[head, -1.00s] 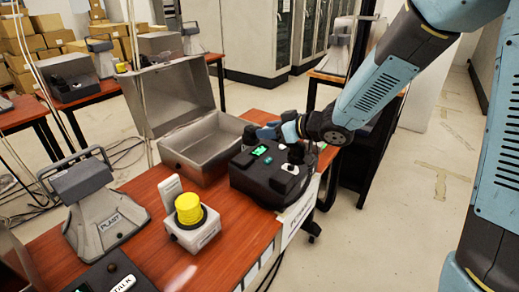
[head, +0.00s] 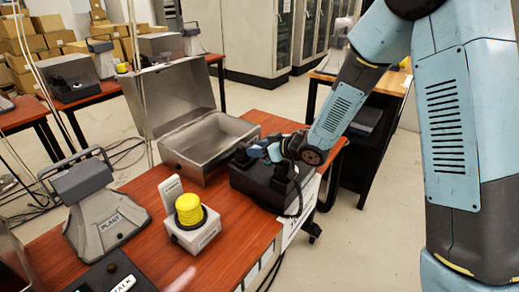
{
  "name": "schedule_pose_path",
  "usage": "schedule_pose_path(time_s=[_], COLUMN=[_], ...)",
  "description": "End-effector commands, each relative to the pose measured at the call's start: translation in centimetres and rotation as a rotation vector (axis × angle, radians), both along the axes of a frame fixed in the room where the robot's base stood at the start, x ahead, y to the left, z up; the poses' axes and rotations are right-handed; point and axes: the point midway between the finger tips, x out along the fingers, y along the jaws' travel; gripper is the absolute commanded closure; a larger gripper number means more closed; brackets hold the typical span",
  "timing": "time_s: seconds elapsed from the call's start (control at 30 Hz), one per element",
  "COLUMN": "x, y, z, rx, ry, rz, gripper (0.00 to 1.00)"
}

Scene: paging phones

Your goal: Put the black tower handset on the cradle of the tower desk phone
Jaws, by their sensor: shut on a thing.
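The black desk phone (head: 250,186) sits at the right end of the wooden table, beside the open metal box. My gripper (head: 262,152) is right over the phone, its pale blue fingers pointing left. It is shut on the black handset (head: 281,172), which lies across the top of the phone and hides the green display and white label there. A dark cord hangs at the phone's right side. Black on black, I cannot tell whether the handset touches the cradle or is just above it.
An open metal box (head: 205,148) stands behind the phone. A yellow beacon (head: 189,208) on a white base, a grey PLANT unit (head: 100,215) and a black TALK box (head: 112,274) stand to the left. Bare tabletop (head: 235,235) lies in front.

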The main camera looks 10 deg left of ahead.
Motion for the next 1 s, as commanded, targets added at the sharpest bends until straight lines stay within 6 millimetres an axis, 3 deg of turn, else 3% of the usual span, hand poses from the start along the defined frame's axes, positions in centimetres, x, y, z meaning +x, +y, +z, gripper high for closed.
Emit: schedule_pose_path(time_s=[0.33, 0.37, 0.6, 1.0], x=[0.02, 0.0, 0.01, -0.23], y=[-0.01, -0.01, -0.01, -0.68], z=[-0.27, -0.29, -0.26, 0.26], rx=[0.0, 0.0, 0.0, 0.0], ry=[-0.002, -0.002, -0.002, -0.002], rz=[-0.001, -0.001, -0.001, -0.001], gripper=[0.97, 0.56, 0.33, 0.32])
